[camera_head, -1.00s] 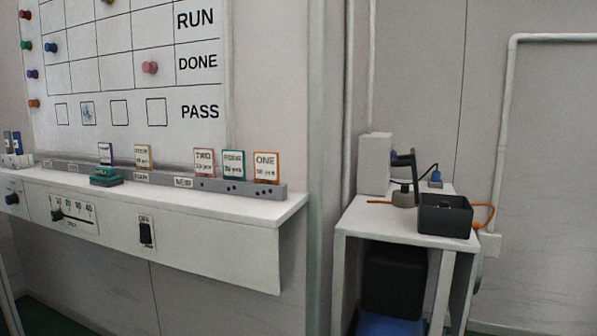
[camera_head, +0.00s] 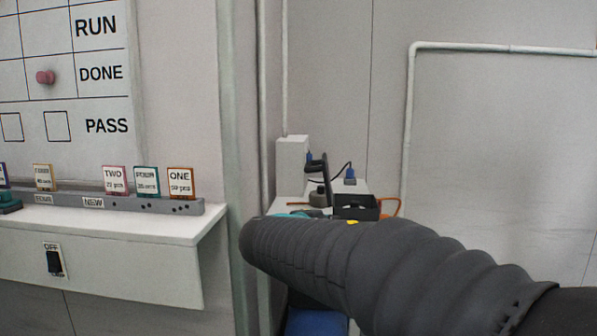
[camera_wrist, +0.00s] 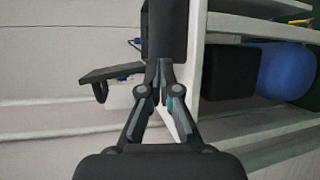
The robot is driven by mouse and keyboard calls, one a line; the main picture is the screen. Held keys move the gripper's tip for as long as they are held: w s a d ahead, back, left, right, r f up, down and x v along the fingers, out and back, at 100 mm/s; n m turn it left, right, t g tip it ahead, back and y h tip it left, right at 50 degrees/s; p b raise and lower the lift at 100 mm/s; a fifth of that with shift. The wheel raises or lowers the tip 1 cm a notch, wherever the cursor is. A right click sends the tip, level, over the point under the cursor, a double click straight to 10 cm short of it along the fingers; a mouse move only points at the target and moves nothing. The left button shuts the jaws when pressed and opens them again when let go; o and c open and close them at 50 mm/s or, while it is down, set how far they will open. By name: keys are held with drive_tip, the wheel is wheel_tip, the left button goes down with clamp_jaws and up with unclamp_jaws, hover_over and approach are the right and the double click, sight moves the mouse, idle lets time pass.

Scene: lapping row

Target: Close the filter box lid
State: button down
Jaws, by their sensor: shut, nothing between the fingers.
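The filter box is a black open-topped box (camera_head: 356,207) on the small white table at the right of the board. Its black lid (camera_head: 325,181) stands raised, nearly upright, at the box's left side. My dark, ribbed arm covers the box's lower front in the head view. In the wrist view, which is turned on its side, the box (camera_wrist: 165,28) is at the top and the lid (camera_wrist: 112,73) juts out to the left. My gripper (camera_wrist: 159,68) is shut and empty, with its tips in front of the box and lid; contact cannot be told.
Under the table are a black bin (camera_wrist: 228,72) and a blue object (camera_wrist: 285,70). The shelf (camera_head: 150,232) is at left.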

drive_tip(key=w+a+r+n+t+y, duration=0.1)
drive_tip(key=w+a+r+n+t, duration=0.1)
drive_tip(key=a, duration=0.6)
drive_tip(key=w+a+r+n+t+y, duration=0.1)
drive_tip(key=w+a+r+n+t, duration=0.15)
drive_tip(key=a, duration=0.45)
drive_tip(key=w+d+r+p, duration=0.2)
drive_tip(key=w+d, duration=0.4)
drive_tip(key=w, duration=0.3)
drive_tip(key=shift+d, duration=0.15)
drive_tip(key=shift+r, duration=0.1)
